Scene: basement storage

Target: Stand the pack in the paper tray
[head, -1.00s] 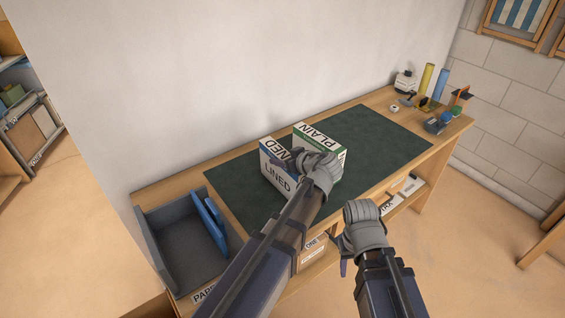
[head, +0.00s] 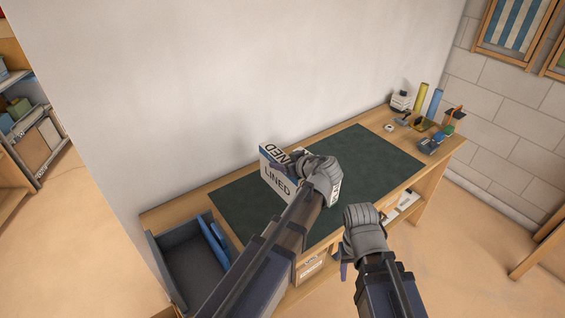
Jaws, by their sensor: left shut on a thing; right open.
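The blue-and-white pack marked LINED (head: 277,182) is upright over the dark green desk mat. My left gripper (head: 300,166) is shut on it at its upper right side and hides much of it. A white lettered end (head: 335,192) shows below the gripper's right side; I cannot tell which pack it belongs to. The pack marked PLAIN cannot be made out. The blue-grey paper tray (head: 170,262) is at the desk's left end, with upright blue pieces (head: 213,240) at its right side. My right gripper (head: 350,250) is open and empty in front of the desk.
The dark mat (head: 375,160) is clear right of the pack. A bottle, rolls and small stationery (head: 430,125) stand at the desk's far right end. A wall (head: 200,90) runs close behind the desk. Boxes (head: 312,268) sit on the shelf below.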

